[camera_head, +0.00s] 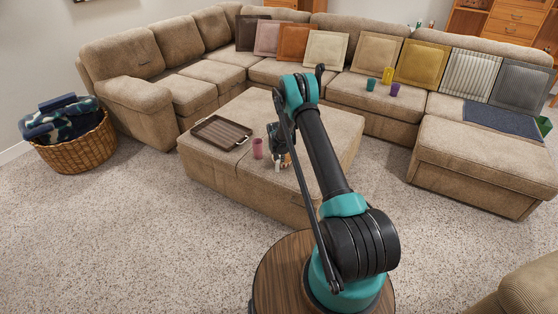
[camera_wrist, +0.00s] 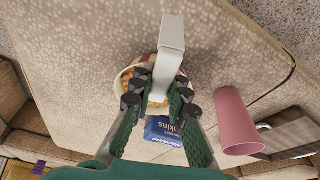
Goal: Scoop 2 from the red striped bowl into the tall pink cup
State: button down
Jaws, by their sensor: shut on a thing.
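My gripper (camera_wrist: 160,103) is shut on a pale grey scoop (camera_wrist: 171,42), with its fingers on either side of the scoop's narrow part. Behind the scoop is a cream-rimmed bowl (camera_wrist: 122,79) with orange-brown contents; the scoop and fingers hide much of it. The tall pink cup (camera_wrist: 236,125) stands apart to the right of the fingers in the wrist view. In the head view the pink cup (camera_head: 258,148) stands on the ottoman, left of my gripper (camera_head: 281,150).
A blue printed packet (camera_wrist: 163,132) lies beside the bowl. A brown tray (camera_head: 221,132) lies on the ottoman (camera_head: 222,170) left of the cup. Several coloured cups, including a yellow one (camera_head: 387,75), stand on the sofa seat. A wicker basket (camera_head: 78,150) stands on the carpet at left.

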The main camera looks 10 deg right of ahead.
jog(key=shift+w+d+f+t+h, duration=0.2)
jog(key=shift+w+t, duration=0.15)
jog(key=shift+w, duration=0.15)
jog(key=shift+w+d+f+t+h, duration=0.1)
jog(key=shift+w+d+f+t, duration=0.1)
jog(key=shift+w+t, duration=0.2)
jog(key=shift+s+v, duration=0.2)
jog(key=shift+v, duration=1.9)
jog(key=shift+w+v, duration=0.2)
jog(key=shift+v, duration=0.85)
jog(key=shift+w+v, duration=0.2)
jog(key=shift+v, duration=0.85)
jog(key=shift+r, duration=0.15)
